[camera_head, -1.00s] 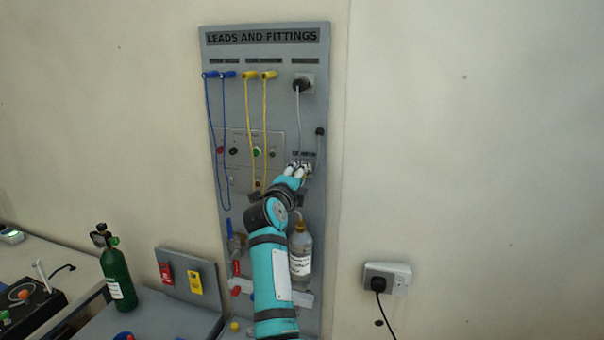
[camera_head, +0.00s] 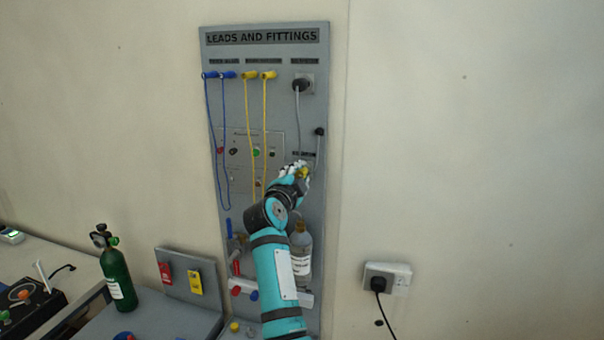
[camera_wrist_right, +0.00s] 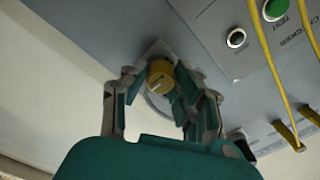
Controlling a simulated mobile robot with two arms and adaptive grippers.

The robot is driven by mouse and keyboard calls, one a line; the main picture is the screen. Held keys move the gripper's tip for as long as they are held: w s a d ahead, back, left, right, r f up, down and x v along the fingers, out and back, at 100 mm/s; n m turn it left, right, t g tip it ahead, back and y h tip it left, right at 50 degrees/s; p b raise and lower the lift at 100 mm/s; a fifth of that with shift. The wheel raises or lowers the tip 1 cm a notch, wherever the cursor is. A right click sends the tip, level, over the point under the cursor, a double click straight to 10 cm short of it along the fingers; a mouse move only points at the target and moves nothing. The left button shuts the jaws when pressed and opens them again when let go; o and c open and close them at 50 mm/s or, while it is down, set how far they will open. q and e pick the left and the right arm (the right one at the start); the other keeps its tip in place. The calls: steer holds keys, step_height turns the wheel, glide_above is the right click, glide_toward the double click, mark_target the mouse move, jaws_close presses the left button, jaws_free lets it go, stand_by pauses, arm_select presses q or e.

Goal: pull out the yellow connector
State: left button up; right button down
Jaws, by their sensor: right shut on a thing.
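The yellow connector (camera_wrist_right: 161,74) is a short round yellow piece between the fingers of my right gripper (camera_wrist_right: 165,85) in the right wrist view. Behind it is a pale plate (camera_wrist_right: 155,50) on the grey panel. In the head view my right gripper (camera_head: 302,168) is at the panel's right side, with a bit of yellow showing between its fingers. The gripper is shut on the connector. Whether the connector is still seated in the plate cannot be told, as the fingers hide part of it. My left gripper is not in view.
The tall grey panel (camera_head: 225,130) carries blue leads (camera_head: 224,120), yellow leads (camera_head: 265,120) and a black plug (camera_head: 301,85) with a grey cable. A clear bottle (camera_head: 301,250) stands beside my forearm. A green cylinder (camera_head: 116,275) stands at lower left. The wall on the right is clear above a socket (camera_head: 388,278).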

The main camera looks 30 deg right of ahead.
mark_target(299, 176)
steer(key=shift+a+f, duration=0.1)
steer(key=shift+a, duration=0.05)
steer(key=shift+v, duration=2.35)
